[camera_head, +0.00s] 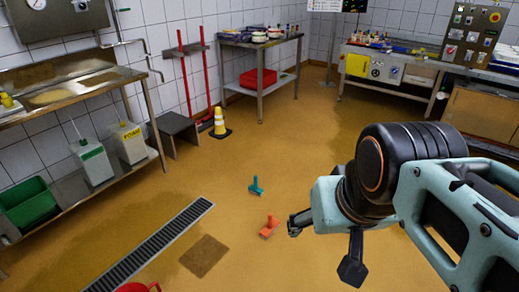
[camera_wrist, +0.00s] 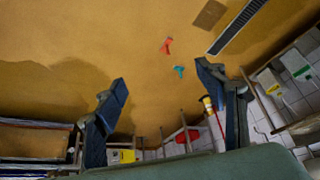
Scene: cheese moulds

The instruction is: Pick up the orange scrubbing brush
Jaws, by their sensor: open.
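The orange scrubbing brush (camera_head: 269,227) lies on the ochre floor near the middle of the head view, beside a teal brush (camera_head: 256,186) that is a little farther back. In the wrist view the orange brush (camera_wrist: 166,45) looks red-orange and lies on the floor beyond the fingertips, with the teal brush (camera_wrist: 179,71) close by. My gripper (camera_head: 322,247) is to the right of the orange brush in the head view, apart from it. In the wrist view its two fingers (camera_wrist: 162,88) are spread wide with nothing between them.
A floor drain grate (camera_head: 152,249) and a brown mat (camera_head: 204,256) lie left of the orange brush. A steel table (camera_head: 262,87) and a steel sink bench (camera_head: 70,98) line the walls. The floor around the brushes is clear.

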